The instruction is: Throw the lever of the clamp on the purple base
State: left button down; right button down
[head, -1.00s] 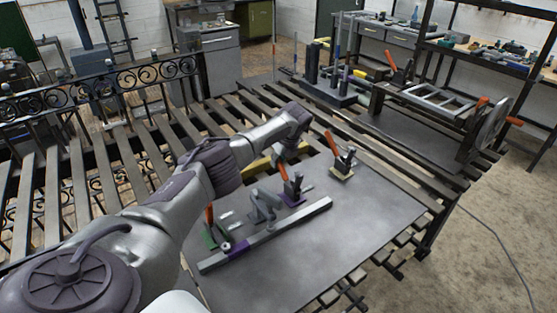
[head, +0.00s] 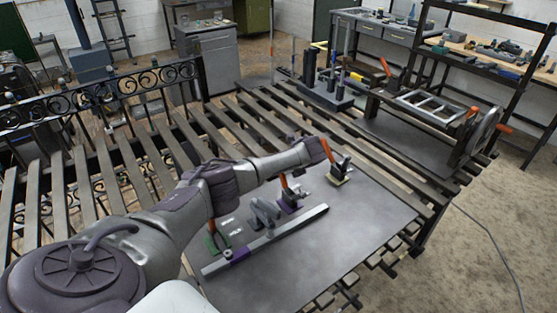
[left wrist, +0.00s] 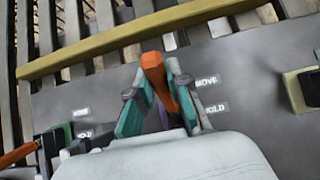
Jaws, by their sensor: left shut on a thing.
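The clamp on the purple base (head: 290,206) stands on the grey plate, its orange lever (head: 285,183) raised. In the left wrist view the orange lever (left wrist: 154,66) lies between the teal fingers of my left gripper (left wrist: 150,90), which is shut on it. A little of the purple base (left wrist: 178,122) shows behind the fingers. Labels reading MOVE (left wrist: 207,81) and HOLD (left wrist: 216,108) lie beside it. In the head view my left forearm hides the gripper's fingers. My right gripper is not in view.
The green-base clamp (head: 216,241) stands left and the yellow-base clamp (head: 340,177) right, both with orange levers. A long grey bar (head: 275,238) lies in front of the clamps. A yellow bar (left wrist: 130,38) runs behind. The plate's front right is clear.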

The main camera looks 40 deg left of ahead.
pick_arm(q)
jog(key=shift+s+d+r+t+y+p, duration=0.15)
jog(key=shift+d+y+p, duration=0.1)
jog(key=shift+d+y, duration=0.3)
jog(key=shift+s+d+r+t+y+p, duration=0.1)
jog(key=shift+d+t+y+p, duration=0.2)
jog(key=shift+y, duration=0.35)
jog(key=shift+s+d+r+t+y+p, duration=0.1)
jog(key=shift+s+d+r+y+p, duration=0.1)
jog(key=shift+d+y, duration=0.35)
jog(key=c, duration=1.1)
grip_release()
jog(key=shift+f, duration=0.1)
jog(key=v, duration=1.2)
jog(key=shift+w, duration=0.1)
